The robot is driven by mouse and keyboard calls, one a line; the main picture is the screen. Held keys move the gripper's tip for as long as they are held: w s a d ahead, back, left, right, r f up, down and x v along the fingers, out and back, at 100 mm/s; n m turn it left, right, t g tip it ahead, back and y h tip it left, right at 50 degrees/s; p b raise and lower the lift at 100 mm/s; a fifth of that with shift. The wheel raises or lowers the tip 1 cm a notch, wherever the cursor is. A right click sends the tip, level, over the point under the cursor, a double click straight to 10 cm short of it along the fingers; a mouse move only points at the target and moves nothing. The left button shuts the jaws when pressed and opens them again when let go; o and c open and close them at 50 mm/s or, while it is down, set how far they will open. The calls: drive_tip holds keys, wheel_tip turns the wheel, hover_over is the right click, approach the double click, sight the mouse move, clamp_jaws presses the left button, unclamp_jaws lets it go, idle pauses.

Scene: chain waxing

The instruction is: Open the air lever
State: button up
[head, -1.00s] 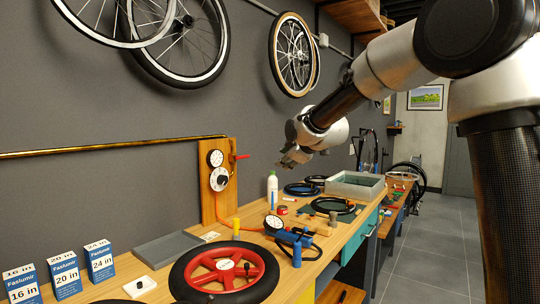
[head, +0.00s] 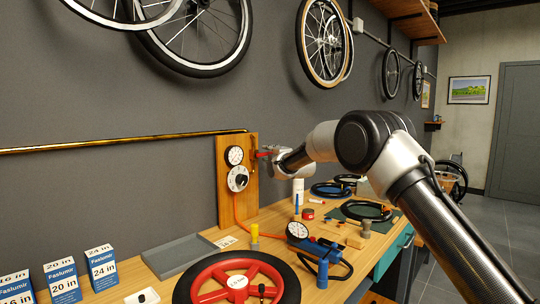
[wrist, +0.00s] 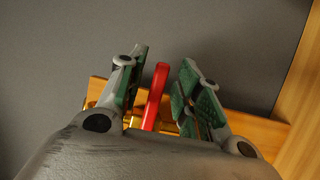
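In the wrist view the lever (wrist: 154,98) stands between my gripper's two green-padded fingers, nearer the left one, with gaps on both sides. My gripper (wrist: 162,85) is open around it. In the head view my gripper (head: 272,154) is at the lever, and its fingers are too small there to make out clearly. Brass fitting parts (wrist: 165,126) show behind the lever's base.
A brass pipe (head: 120,143) runs along the wall to the board. Below on the bench are a grey tray (head: 183,256), a red-rimmed wheel (head: 238,283), a blue pump with a gauge (head: 300,232) and blue boxes (head: 62,280).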

drive_tip(key=shift+w+a, duration=0.25)
drive_tip(key=shift+w, duration=0.2)
drive_tip(key=shift+c, duration=0.2)
clamp_jaws()
